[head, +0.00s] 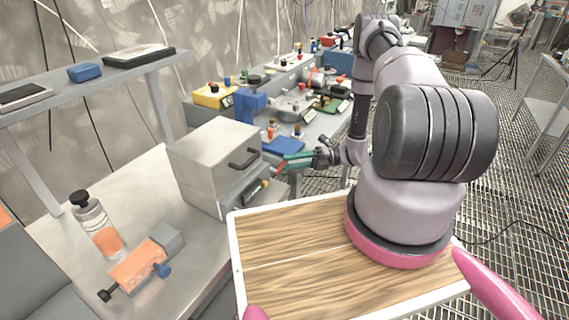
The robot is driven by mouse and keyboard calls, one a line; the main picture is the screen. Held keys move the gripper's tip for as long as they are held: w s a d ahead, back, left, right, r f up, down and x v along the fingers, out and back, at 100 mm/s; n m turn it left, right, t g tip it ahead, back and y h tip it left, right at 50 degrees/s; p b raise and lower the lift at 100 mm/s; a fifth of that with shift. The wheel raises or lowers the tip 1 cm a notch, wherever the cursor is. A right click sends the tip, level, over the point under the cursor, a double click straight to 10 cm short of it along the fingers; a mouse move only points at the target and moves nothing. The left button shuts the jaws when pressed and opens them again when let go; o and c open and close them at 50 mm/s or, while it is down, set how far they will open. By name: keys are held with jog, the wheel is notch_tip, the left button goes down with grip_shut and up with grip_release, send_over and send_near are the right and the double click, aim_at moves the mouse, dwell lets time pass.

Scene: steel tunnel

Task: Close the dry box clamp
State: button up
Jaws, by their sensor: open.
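A grey metal box (207,162), which looks like the dry box, stands on the left bench. Its front faces right and has a dark bar handle (244,158). Below the handle is a small front fitting (257,190) with a yellowish part; it may be the clamp, but it is too small to tell its position. My gripper (286,163), with teal fingers, is just right of the box front, around handle height in the picture. It is open and seems to hold nothing. I cannot tell whether a fingertip touches the box.
A shelf (95,85) runs above. A cluttered bench (290,110) with several tools lies behind my gripper. Grating floor is open at right.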

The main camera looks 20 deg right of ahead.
jog(key=shift+a, duration=1.2)
grip_shut()
dwell(0.6)
